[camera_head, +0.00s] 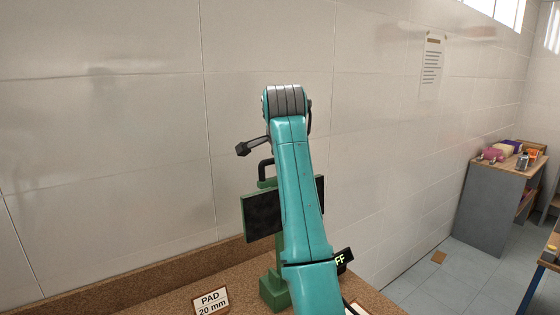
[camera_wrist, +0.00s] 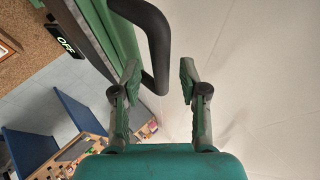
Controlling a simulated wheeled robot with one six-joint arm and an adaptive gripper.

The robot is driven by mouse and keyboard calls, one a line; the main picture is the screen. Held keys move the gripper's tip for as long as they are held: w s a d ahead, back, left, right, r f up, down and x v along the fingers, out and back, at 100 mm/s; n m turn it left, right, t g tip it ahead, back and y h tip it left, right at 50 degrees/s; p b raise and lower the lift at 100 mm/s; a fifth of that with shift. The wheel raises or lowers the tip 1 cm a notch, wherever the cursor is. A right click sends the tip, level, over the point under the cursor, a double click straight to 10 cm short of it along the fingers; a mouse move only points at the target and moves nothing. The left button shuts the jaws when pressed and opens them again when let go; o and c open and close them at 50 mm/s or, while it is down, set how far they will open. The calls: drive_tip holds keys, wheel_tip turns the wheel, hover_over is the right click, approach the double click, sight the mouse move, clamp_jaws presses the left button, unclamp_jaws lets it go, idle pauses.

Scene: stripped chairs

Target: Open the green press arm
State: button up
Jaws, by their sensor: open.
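The green press (camera_head: 272,288) stands on the brown worktop, partly hidden behind my teal arm. A dark panel (camera_head: 263,215) shows on its post, and a black bent handle (camera_head: 262,168) shows near its top. In the wrist view the green press arm (camera_wrist: 122,38) runs along the upper left, with the black handle (camera_wrist: 158,45) curving out from it. My gripper (camera_wrist: 160,72) is open. The free part of the handle reaches down between its two fingers, nearer the left one. I see no grip on it, and the depth between them is hard to judge.
A "PAD 20 mm" sign (camera_head: 211,302) stands at the worktop's front. An "OFF" sign (camera_wrist: 66,45) is beside the press. A tiled wall (camera_head: 120,120) rises close behind. A grey cabinet (camera_head: 500,205) with items on top stands at the right, with open floor before it.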

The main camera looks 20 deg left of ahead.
drive_tip(key=v, duration=0.9)
drive_tip(key=shift+s+r, duration=0.25)
drive_tip(key=shift+r, duration=0.05)
